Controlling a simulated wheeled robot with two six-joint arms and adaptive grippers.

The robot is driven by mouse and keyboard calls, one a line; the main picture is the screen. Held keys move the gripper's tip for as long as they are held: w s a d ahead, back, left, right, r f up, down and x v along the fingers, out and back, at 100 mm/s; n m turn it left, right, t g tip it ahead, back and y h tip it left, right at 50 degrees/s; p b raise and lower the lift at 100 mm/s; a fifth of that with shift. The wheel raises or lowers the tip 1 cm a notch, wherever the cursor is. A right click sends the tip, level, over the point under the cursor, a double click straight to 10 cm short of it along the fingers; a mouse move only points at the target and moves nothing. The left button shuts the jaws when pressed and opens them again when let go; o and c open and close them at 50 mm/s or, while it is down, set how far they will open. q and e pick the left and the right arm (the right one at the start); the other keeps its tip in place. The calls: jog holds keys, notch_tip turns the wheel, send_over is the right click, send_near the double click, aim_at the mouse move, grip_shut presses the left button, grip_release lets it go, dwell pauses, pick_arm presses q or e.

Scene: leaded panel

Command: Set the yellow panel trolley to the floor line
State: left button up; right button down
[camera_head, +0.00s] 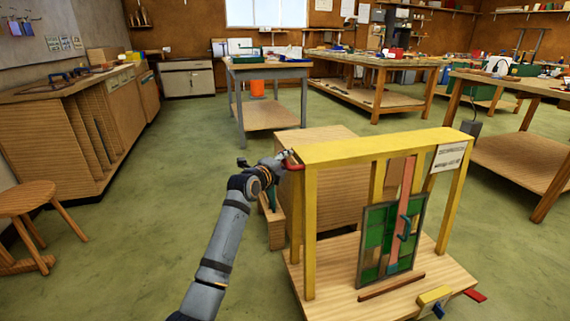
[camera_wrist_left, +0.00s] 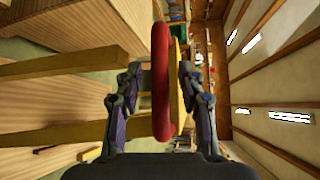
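The yellow panel trolley (camera_head: 375,146) stands upright at the front right, a yellow frame on a wooden base. It carries a green leaded panel (camera_head: 375,238) with a teal handle. A red handle (camera_head: 292,162) is at its upper left end. My left gripper (camera_head: 284,157) is at this handle. In the left wrist view, the red handle (camera_wrist_left: 161,85) lies between the two fingers of the left gripper (camera_wrist_left: 160,72), with a gap visible on both sides. My right gripper is not in view. I cannot make out a floor line.
A wooden box (camera_head: 325,200) stands close behind the trolley. A yellow block (camera_head: 433,300) sits at the base's front edge, with a red flat piece (camera_head: 475,295) beside it. A stool (camera_head: 28,215) is at far left. Green floor (camera_head: 150,220) is open left of my arm.

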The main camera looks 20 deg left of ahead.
pick_arm(q)
grip_shut()
dwell(0.5)
